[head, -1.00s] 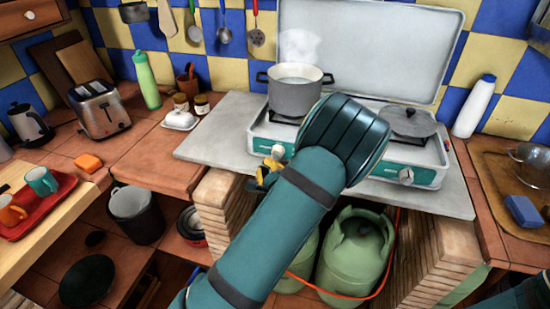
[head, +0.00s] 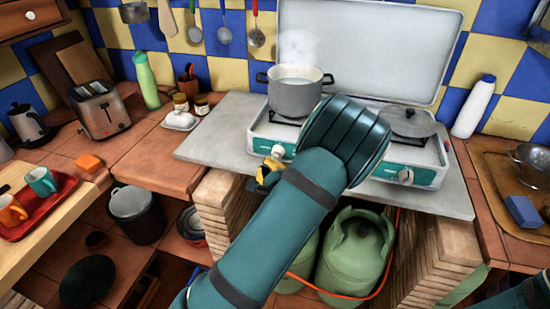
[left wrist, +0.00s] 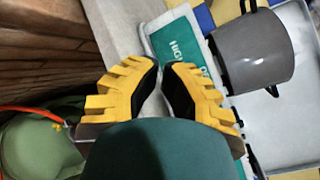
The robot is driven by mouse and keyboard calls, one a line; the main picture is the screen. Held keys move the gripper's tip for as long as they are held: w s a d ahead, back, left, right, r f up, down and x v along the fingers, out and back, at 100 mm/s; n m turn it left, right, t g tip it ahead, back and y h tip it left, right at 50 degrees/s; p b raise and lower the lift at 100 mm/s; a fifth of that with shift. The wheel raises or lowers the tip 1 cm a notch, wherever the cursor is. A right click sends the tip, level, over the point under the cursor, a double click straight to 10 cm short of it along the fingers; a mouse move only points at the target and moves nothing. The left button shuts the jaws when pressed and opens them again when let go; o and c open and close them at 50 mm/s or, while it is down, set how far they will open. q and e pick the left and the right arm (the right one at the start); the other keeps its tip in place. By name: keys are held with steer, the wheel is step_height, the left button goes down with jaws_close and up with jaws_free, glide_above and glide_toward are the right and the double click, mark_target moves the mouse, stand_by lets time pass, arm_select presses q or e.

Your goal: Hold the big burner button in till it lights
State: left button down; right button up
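A steaming grey pot (head: 296,95) sits on the left burner. My left forearm hides the front middle; no flame shows. My right gripper is out of view.
A lidded pan (head: 408,122) sits on the right burner. Green gas bottles (head: 355,250) with an orange hose stand below, between brick supports. A toaster (head: 101,110) and a green bottle (head: 146,80) stand left. The slab left of the stove is clear.

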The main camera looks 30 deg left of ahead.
arm_select(q)
steer(key=shift+w, duration=0.3)
steer(key=shift+w+a+p, duration=0.15)
steer(key=shift+w+p, duration=0.25)
stand_by(0.6)
steer(key=shift+s, duration=0.1)
stand_by(1.8)
steer(key=shift+s+d+p, duration=0.2)
steer(key=shift+s+p, duration=0.15)
steer(key=shift+s, duration=0.4)
steer(key=s, duration=0.2)
steer(key=s+d+p, duration=0.1)
steer(key=s, duration=0.1)
steer(key=shift+s+d, duration=0.1)
steer(key=shift+s, duration=0.3)
